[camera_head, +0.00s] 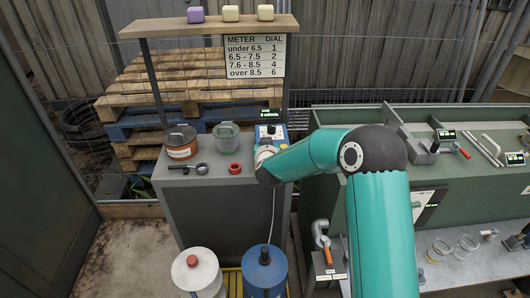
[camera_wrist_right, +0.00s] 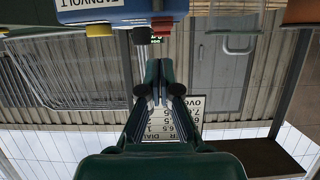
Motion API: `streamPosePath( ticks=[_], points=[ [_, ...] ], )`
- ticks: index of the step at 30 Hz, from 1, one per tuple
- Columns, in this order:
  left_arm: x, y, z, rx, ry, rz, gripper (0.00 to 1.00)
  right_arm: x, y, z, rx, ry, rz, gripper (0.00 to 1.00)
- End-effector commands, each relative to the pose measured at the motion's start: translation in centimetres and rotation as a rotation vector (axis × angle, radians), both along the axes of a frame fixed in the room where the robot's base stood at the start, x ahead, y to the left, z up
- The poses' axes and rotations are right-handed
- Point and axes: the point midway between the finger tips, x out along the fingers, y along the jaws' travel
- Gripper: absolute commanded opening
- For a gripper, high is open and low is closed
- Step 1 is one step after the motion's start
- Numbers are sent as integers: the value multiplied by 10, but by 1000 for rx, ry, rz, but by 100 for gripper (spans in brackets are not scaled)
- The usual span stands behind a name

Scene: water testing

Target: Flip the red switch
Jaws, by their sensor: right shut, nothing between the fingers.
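A small red part (camera_wrist_right: 162,24), which looks like the red switch, is on the blue device (camera_wrist_right: 112,12) at the top of the right wrist view. A yellow knob (camera_wrist_right: 98,30) is beside it. In the head view the blue device (camera_head: 270,133) stands at the right end of the grey cabinet, its lower part covered by my right arm. My right gripper (camera_wrist_right: 160,68) is shut and empty, its tips appearing just below the red part in the picture. I cannot tell whether they touch. The head view hides the right fingers. My left gripper is not in view.
The grey cabinet (camera_head: 205,210) also holds an orange-labelled pot (camera_head: 180,148), a glass beaker (camera_head: 226,134), a black-handled tool (camera_head: 189,168) and a red ring (camera_head: 235,168). A meter-to-dial chart (camera_head: 255,56) hangs above. White (camera_head: 196,275) and blue (camera_head: 265,275) drums stand in front.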

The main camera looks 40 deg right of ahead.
Motion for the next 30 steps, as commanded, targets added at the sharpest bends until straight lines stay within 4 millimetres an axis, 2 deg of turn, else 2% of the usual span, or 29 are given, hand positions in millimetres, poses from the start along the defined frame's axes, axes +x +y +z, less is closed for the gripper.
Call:
streamPosePath(
  ticks=[1, 5, 6, 9, 18, 23, 30],
  points=[
    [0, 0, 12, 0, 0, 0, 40, 0, 1, 13, 0, -1, 1, 0],
    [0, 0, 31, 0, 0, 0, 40, -2, 3, 36, 0, -1, 1, 0],
    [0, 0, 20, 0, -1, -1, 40, -9, 8, 27, 1, 2, 2, 0],
    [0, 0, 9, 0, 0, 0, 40, -29, 20, 25, 0, 1, 4, 0],
    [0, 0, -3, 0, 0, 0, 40, -75, 48, 30, 0, -1, 2, 0],
    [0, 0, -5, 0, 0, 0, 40, -86, 54, 31, 0, 0, 0, 0],
    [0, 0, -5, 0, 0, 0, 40, -87, 55, 32, 1, 0, -1, 0]
  ],
)
